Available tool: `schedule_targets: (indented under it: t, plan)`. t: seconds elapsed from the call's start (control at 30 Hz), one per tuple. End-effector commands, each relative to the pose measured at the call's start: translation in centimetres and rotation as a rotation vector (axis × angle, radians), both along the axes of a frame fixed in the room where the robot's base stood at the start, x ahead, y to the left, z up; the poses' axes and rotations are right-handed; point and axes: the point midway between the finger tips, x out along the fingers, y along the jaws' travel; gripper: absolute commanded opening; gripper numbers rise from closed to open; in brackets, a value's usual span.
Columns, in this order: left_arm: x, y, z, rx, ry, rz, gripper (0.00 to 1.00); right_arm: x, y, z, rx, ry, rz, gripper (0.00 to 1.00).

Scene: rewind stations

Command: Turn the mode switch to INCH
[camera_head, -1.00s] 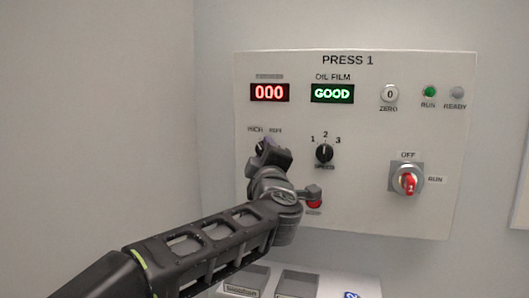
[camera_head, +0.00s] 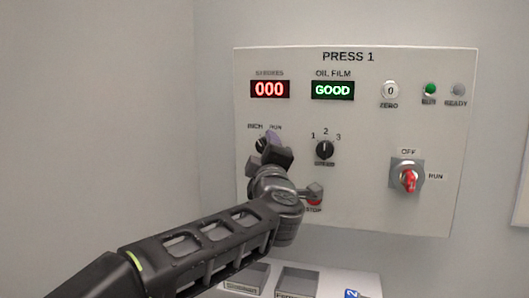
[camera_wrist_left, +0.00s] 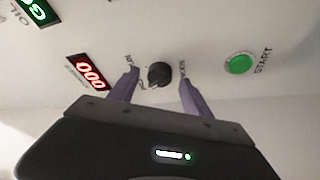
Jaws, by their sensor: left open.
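The mode switch is a small black knob (camera_head: 261,144) under the INCH and RUN labels at the left of the PRESS 1 panel. In the head view my left gripper (camera_head: 273,142) partly covers it. In the left wrist view the knob (camera_wrist_left: 159,74) sits between the two spread purple fingers of my left gripper (camera_wrist_left: 159,75), with a visible gap on each side. The gripper is open and not closed on the knob. Which label the knob points at is not clear. My right gripper is not in view.
The panel (camera_head: 365,222) also carries a 1-2-3 selector (camera_head: 324,150), a red OFF/RUN switch (camera_head: 409,180) and a ZERO button (camera_head: 390,91). A red STOP button (camera_head: 314,202) lies close to my left wrist. A green START button (camera_wrist_left: 239,64) shows in the wrist view.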

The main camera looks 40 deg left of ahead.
Motion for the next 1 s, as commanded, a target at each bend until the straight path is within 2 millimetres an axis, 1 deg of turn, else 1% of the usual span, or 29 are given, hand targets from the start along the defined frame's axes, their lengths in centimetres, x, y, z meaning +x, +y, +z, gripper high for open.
schedule_targets:
  t: [0.3, 0.43, 0.57, 1.0]
  plan:
    - [-3.9, -3.2, -0.9, 0.001, -0.003, -0.001, 0.57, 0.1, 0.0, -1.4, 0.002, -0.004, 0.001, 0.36]
    - [-4.9, -4.1, -1.1, 0.001, -0.002, -0.001, 0.57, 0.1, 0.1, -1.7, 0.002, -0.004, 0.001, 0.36]
    - [-5.2, -4.4, -1.2, 0.0, 0.0, 0.0, 0.57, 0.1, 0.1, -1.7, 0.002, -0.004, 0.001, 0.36]
    - [-5.2, -4.3, -1.1, 0.0, 0.0, 0.0, 0.57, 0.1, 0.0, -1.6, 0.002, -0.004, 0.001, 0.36]
